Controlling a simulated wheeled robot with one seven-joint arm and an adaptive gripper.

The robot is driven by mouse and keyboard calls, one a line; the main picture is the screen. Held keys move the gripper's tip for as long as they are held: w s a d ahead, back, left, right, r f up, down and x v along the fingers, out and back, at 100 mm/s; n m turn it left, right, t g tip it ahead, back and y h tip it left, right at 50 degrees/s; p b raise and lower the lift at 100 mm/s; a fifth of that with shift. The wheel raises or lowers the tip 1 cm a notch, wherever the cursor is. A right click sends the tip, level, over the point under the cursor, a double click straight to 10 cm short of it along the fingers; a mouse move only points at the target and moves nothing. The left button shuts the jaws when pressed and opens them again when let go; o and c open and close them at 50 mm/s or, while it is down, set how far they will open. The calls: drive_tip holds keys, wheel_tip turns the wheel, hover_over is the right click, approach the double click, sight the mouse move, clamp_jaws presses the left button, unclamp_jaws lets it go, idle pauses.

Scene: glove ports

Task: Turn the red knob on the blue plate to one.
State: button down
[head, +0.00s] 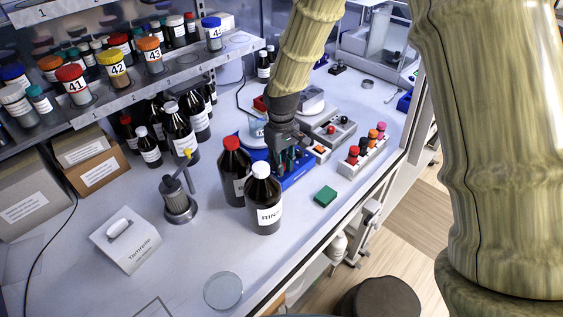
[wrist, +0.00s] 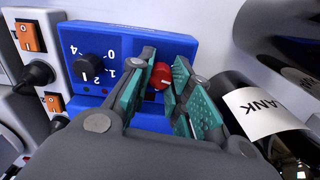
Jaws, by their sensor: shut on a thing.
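The blue plate (wrist: 130,42) fills the upper middle of the wrist view. It also shows beneath my gripper in the head view (head: 297,180). The red knob (wrist: 160,75) on the plate sits between the teal pads of my gripper (wrist: 160,88), which is shut on it. The fingers cover most of the scale around the red knob, so its setting cannot be read. In the head view my gripper (head: 287,160) reaches down to the plate, and the red knob is hidden there. A black knob (wrist: 91,67) with white numbers around it is on the same plate.
Brown bottles, one with a red cap (head: 233,165) and one with a white cap (head: 264,200), stand close beside my gripper. A grey switch box (wrist: 40,50) adjoins the plate. A rack of coloured caps (head: 364,153) and a green block (head: 325,196) are to the right.

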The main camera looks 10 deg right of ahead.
drive_tip(key=shift+m, duration=1.6)
drive_tip(key=c, duration=1.3)
unclamp_jaws()
drive_tip(key=shift+r, duration=0.1)
wheel_tip(320, 180, up, 12)
drive_tip(key=shift+f, duration=0.1)
